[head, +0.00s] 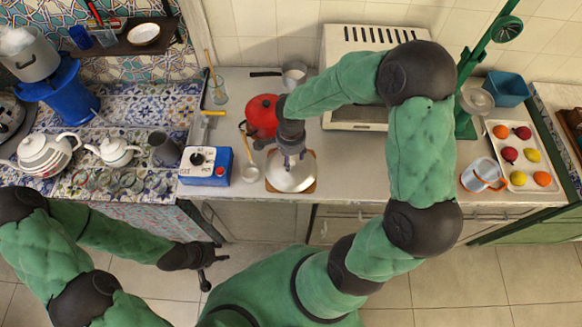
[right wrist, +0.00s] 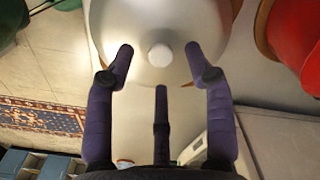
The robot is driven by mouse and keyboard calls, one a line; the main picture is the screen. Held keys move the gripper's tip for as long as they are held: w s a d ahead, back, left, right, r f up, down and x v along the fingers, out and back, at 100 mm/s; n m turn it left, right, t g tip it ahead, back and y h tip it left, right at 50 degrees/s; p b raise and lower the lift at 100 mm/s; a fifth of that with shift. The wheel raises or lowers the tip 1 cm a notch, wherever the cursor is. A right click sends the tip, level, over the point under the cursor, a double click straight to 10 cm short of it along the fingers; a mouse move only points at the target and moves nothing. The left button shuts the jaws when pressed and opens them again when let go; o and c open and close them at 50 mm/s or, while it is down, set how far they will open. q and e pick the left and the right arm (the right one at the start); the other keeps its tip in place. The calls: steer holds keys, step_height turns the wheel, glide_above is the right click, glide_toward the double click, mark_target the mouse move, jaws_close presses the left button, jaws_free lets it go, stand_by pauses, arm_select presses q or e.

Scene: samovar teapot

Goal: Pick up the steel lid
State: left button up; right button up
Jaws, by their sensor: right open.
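The steel lid (head: 290,178) is a round, shiny dome lying on a brown wooden board (head: 269,187) on the counter. In the right wrist view the lid (right wrist: 160,20) fills the top middle, with its pale round knob (right wrist: 160,55) facing me. My right gripper (head: 291,160) is over the lid, and in the right wrist view its open purple fingers (right wrist: 160,62) spread around the knob without visibly touching it. My left gripper (head: 212,271) is low in front of the counter, empty, its dark fingers apart.
A red pot (head: 262,117) stands close behind and left of the lid. A blue-and-white control box (head: 206,166) and a ladle (head: 250,170) are to its left. The counter right of the lid is clear.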

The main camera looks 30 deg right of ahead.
mark_target(291, 166)
step_height(291, 166, down, 3)
steer(key=shift+d+r, duration=0.1)
steer(key=shift+r, duration=0.05)
jaws_close()
steer(key=shift+r, duration=0.15)
